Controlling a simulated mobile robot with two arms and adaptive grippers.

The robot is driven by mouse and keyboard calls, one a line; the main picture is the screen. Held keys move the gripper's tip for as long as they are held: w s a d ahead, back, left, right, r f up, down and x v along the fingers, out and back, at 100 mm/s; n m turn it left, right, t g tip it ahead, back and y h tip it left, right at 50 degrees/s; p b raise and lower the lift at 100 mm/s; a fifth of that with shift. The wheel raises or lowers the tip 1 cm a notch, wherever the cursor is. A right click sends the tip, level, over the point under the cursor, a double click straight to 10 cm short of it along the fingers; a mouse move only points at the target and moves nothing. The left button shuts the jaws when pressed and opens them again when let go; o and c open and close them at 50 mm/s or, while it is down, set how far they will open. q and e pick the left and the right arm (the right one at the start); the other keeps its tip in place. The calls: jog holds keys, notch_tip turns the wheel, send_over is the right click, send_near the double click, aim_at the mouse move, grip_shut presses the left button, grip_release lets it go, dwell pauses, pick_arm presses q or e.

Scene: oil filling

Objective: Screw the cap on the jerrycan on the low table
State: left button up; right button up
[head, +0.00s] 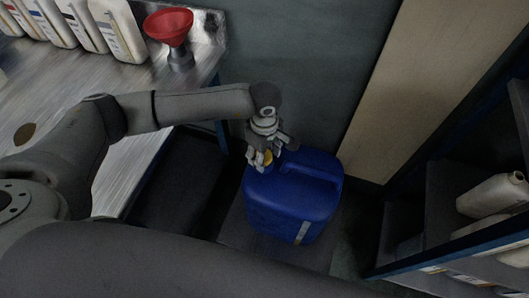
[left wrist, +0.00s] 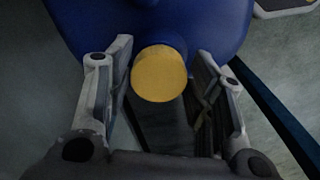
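The blue jerrycan (head: 310,188) stands upright on the dark low table (head: 240,232) by the wall; its top also shows in the left wrist view (left wrist: 90,20). The round yellow cap (left wrist: 159,74) is at the jerrycan's near left corner, over its neck; it is small and partly hidden in the head view (head: 267,158). My left gripper (head: 264,160) reaches down over this corner. In the left wrist view its fingers stand apart on either side of the cap, with a gap at the right. Whether the cap is threaded cannot be seen. My right gripper is not in view.
A workbench (head: 150,92) at the left bears a red funnel (head: 168,26) and several white bottles (head: 118,28). A shelf (head: 440,200) with white containers (head: 493,194) stands at the right. A wall and a beige panel (head: 425,85) rise behind the jerrycan.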

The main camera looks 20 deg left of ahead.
pick_arm(q)
jog(key=shift+o, duration=1.2)
